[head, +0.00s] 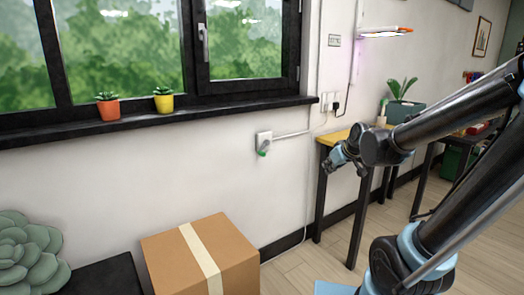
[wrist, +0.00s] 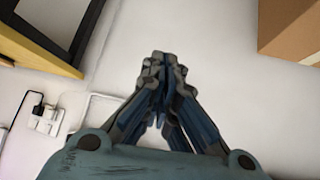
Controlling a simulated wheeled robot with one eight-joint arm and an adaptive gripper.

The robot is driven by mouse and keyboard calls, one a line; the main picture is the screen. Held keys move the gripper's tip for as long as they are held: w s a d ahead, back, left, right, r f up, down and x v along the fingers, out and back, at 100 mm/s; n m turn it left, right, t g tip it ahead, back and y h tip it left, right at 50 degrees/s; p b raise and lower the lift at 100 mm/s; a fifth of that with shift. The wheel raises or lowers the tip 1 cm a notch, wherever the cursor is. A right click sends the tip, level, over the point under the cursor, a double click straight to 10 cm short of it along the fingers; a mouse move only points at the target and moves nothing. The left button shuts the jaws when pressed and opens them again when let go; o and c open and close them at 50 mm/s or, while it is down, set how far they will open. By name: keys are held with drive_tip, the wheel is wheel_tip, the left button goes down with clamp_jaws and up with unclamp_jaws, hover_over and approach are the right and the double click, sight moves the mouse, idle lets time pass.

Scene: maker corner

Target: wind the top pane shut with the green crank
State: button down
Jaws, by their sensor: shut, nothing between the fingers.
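The green crank (head: 263,152) sits on a small white wall box (head: 262,138) below the window sill, right of the window's middle. It is small in the head view, and its handle's angle is hard to tell. The window (head: 188,50) is cut off by the top of the head view, so the top pane cannot be made out. My gripper (head: 333,162) is right of the crank, apart from it, near the yellow-topped table. In the wrist view my gripper (wrist: 163,62) is shut and empty before the white wall. I cannot make out the crank there.
A cardboard box (head: 220,262) stands on the floor below the crank. A yellow-topped table (head: 330,137) is close to my gripper. Two potted plants stand on the dark sill (head: 60,132). A cable runs from the wall box to sockets (head: 330,102). The wall around the crank is clear.

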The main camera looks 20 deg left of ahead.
drive_tip(key=w+a+r+n+t+y, duration=0.25)
drive_tip(key=w+a, duration=0.45)
drive_tip(key=a, duration=0.5)
drive_tip(key=n+y, duration=0.3)
hover_over(262, 150)
drive_tip(key=s, duration=0.6)
drive_tip(key=shift+t, duration=0.35)
drive_tip(key=shift+w+d+f, duration=0.15)
drive_tip(key=shift+d+f, duration=0.05)
drive_tip(key=shift+f, duration=0.5)
drive_tip(key=shift+w+d+f, duration=0.1)
drive_tip(key=shift+d+f, duration=0.15)
drive_tip(key=shift+f, duration=0.4)
drive_tip(key=shift+w+d+f, duration=0.15)
drive_tip(key=shift+d+f, duration=0.05)
drive_tip(key=shift+f, duration=0.5)
drive_tip(key=shift+f, duration=0.1)
drive_tip(key=shift+w+d+f+n, duration=0.1)
drive_tip(key=shift+f+n, duration=0.15)
drive_tip(key=shift+f, duration=0.5)
drive_tip(key=shift+d, duration=0.1)
